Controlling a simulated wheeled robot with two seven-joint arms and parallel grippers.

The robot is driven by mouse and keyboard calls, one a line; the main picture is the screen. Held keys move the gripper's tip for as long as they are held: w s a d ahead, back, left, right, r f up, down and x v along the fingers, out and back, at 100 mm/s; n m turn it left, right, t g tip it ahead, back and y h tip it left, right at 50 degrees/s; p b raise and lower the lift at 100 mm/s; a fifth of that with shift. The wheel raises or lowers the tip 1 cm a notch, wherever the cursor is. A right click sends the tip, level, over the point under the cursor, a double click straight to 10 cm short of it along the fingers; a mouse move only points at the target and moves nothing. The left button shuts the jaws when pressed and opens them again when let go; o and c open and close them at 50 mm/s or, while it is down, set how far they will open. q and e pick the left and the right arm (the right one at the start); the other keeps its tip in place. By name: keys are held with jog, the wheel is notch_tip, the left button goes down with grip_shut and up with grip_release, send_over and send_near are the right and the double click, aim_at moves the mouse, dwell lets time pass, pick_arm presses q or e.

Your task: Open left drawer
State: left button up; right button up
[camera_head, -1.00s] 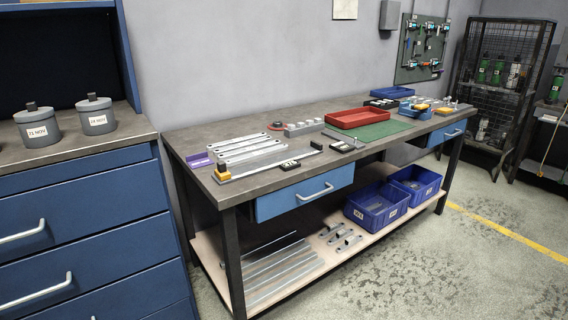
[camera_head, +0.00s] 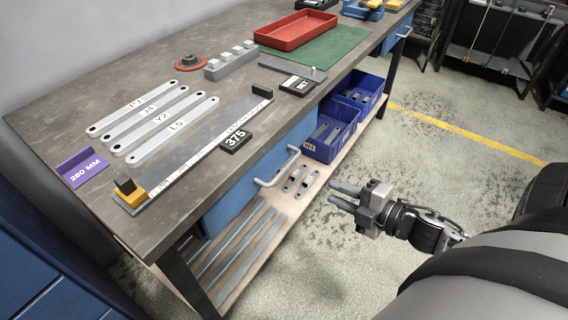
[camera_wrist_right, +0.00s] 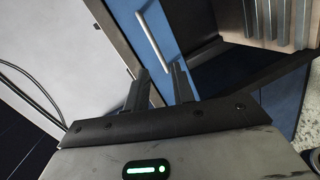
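The left drawer (camera_head: 232,198) has a blue front under the workbench's front edge and looks closed. Its pale bar handle (camera_head: 277,168) stands out from the front. My right gripper (camera_head: 338,195) is to the right of the handle, over the floor, with its fingers pointing toward the drawer. Its two fingers are apart with nothing between them. In the right wrist view, the handle (camera_wrist_right: 152,40) is ahead of the open fingers (camera_wrist_right: 160,85), against the blue drawer front (camera_wrist_right: 183,25); they look apart from it. My left gripper is not seen.
The workbench top (camera_head: 60,115) holds labelled metal bars, a long gauge (camera_head: 200,150), a black 375 block (camera_head: 236,139) and a red tray (camera_head: 297,30). Blue bins (camera_head: 330,150) and metal strips fill the lower shelf. The floor in front (camera_head: 330,270) is clear.

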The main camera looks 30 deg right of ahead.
aim_at(287, 165)
jog(key=w+a+n, duration=0.1)
jog(key=w, duration=0.4)
jog(key=w+a+f+n+y, duration=0.1)
jog(key=w, duration=0.4)
jog(key=w+a+f+n, duration=0.1)
jog(key=w+a, duration=0.1)
jog(key=w, duration=0.3)
jog(key=shift+n+g, duration=0.3)
jog(key=shift+s, duration=0.1)
grip_shut()
